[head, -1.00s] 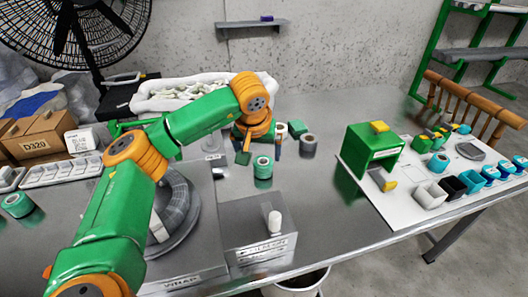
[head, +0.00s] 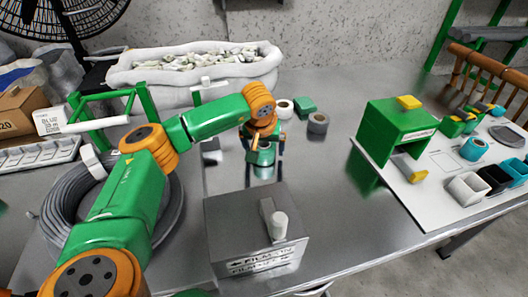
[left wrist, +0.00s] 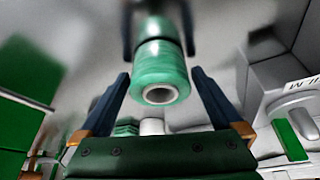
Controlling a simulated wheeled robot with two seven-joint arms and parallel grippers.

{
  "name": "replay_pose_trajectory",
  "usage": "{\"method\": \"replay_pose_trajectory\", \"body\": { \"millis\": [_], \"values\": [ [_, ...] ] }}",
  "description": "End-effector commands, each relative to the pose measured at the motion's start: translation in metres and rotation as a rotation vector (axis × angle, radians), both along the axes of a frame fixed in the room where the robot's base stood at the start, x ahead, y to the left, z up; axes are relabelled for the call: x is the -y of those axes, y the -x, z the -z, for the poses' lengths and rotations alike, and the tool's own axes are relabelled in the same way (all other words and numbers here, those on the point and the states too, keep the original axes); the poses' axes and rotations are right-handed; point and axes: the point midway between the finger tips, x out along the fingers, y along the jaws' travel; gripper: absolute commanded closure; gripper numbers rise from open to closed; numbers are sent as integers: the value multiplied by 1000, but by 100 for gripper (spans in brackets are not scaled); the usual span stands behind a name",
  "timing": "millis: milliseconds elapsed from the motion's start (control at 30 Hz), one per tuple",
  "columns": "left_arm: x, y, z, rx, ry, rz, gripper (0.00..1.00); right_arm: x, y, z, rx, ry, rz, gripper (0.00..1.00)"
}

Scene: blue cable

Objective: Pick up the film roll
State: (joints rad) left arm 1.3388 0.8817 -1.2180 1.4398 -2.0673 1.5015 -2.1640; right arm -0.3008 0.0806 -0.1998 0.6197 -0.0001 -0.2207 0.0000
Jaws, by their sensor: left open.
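The film roll (head: 263,157) is a teal-green roll standing on the metal table behind the grey box marked "FILM". My left gripper (head: 263,143) is right above and around it, and its fingers partly hide it in the head view. In the left wrist view the film roll (left wrist: 161,70) shows its pale hollow core and lies between the two dark fingers. The fingers are open, with a gap visible on both sides of the roll. My right gripper is in neither view.
The grey film box (head: 256,232) with a white knob stands just in front of the roll. A grey roll (head: 318,123), a white roll (head: 284,109) and a green block (head: 305,107) sit behind it. A cable coil (head: 52,218) lies left. Table to the right is clear up to the white board (head: 440,205).

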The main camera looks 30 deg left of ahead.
Motion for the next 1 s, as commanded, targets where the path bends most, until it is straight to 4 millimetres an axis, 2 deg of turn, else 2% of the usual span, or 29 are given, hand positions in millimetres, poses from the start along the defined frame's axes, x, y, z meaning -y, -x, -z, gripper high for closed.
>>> {"method": "replay_pose_trajectory", "body": {
  "millis": [167,267,500,533,800,867,1000],
  "values": [
    [0,0,0,0,0,1,0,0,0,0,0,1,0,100],
    [0,0,0,0,0,1,24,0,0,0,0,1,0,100],
    [0,0,0,0,0,0,89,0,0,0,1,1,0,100],
    [0,0,0,1,0,0,91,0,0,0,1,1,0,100],
    [0,-1,-5,3,1,1,91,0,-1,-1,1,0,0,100],
    [0,-1,-12,3,1,1,91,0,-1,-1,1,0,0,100],
    [4,3,-42,6,1,4,91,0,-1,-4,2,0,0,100]
  ]
}}
